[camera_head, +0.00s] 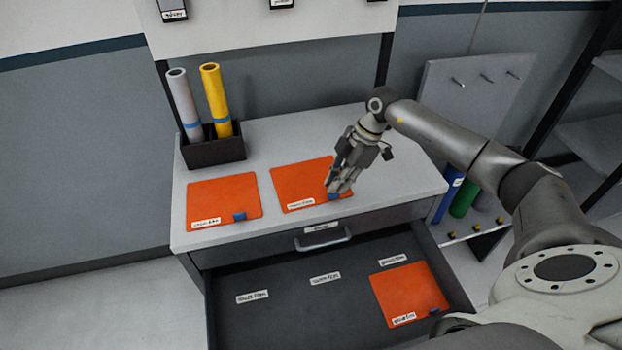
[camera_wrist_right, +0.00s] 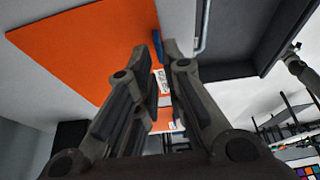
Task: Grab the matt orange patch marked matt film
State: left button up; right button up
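Three flat orange patches show in the head view, each with a small white label and a blue tab. One lies at the left of the tabletop (camera_head: 224,196), one in the middle of the tabletop (camera_head: 296,181), and one in the open drawer (camera_head: 405,288). The label print is too small to read surely. My right gripper (camera_head: 338,187) is over the right front corner of the middle patch. In the right wrist view, its fingers are apart, with a blue tab (camera_wrist_right: 157,46) showing between the tips. An orange patch (camera_wrist_right: 90,52) spreads beyond them. My left gripper is not in view.
A dark box (camera_head: 214,153) holds a grey roll (camera_head: 184,100) and a yellow roll (camera_head: 215,95) at the back left of the table (camera_head: 265,136). The drawer (camera_head: 275,318) stands open in front, with several white labels. Coloured rolls stand right of the table.

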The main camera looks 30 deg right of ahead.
jog(key=shift+p+x, duration=0.3)
jog(key=shift+x, duration=0.85)
jog(key=shift+a+f, duration=0.2)
jog(key=shift+f, duration=0.15)
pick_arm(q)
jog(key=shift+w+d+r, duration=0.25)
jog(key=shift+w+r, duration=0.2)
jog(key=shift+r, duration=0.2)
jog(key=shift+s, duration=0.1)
pick_arm(e)
jog(key=shift+c, duration=0.3)
grip_shut()
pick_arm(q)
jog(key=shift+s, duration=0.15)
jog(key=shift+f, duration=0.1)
